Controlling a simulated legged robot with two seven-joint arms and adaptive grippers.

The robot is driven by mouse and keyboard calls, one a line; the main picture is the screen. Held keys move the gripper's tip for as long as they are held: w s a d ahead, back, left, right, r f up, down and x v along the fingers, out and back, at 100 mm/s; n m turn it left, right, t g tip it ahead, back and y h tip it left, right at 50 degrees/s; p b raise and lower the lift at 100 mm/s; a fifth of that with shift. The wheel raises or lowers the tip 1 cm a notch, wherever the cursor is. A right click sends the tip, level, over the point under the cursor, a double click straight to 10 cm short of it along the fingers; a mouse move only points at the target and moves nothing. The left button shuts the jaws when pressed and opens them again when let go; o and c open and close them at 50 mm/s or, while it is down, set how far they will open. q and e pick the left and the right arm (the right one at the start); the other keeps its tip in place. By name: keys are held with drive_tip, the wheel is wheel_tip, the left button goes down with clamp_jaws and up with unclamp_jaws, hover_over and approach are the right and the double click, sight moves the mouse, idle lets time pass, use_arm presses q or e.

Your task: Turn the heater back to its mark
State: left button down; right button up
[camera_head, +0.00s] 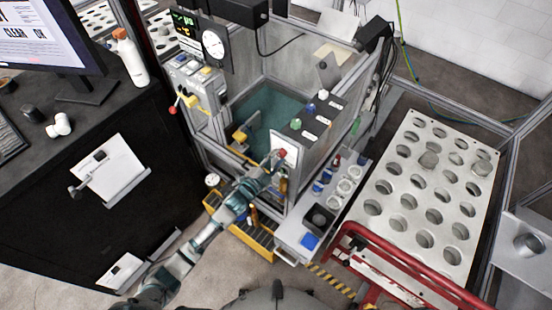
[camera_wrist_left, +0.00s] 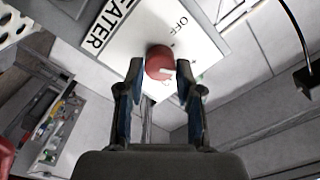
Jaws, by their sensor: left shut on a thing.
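The heater knob is red and round with a pale pointer mark; it sits in the middle of the left wrist view (camera_wrist_left: 160,64) and also shows in the head view (camera_head: 281,153). It is mounted on a white plate (camera_wrist_left: 128,30) lettered "HEATER" and "OFF", on the front of a grey panel. My left gripper (camera_wrist_left: 160,72) has its two dark fingers on either side of the knob and is shut on it. In the head view my left gripper (camera_head: 270,163) reaches the knob from the lower left. The exact mark setting is too small to read. My right gripper is not in view.
A teal-lined tank (camera_head: 268,112) stands behind the panel. A white perforated rack (camera_head: 385,205) is at right, with a red rail (camera_head: 400,265) before it. A grey tray (camera_head: 318,222) holds small parts. A black desk (camera_head: 60,190) is at left.

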use_arm(q)
drive_tip(key=shift+f, duration=0.15)
drive_tip(key=c, duration=0.8)
unclamp_jaws()
drive_tip(key=shift+o, duration=0.2)
drive_tip(key=v, duration=1.2)
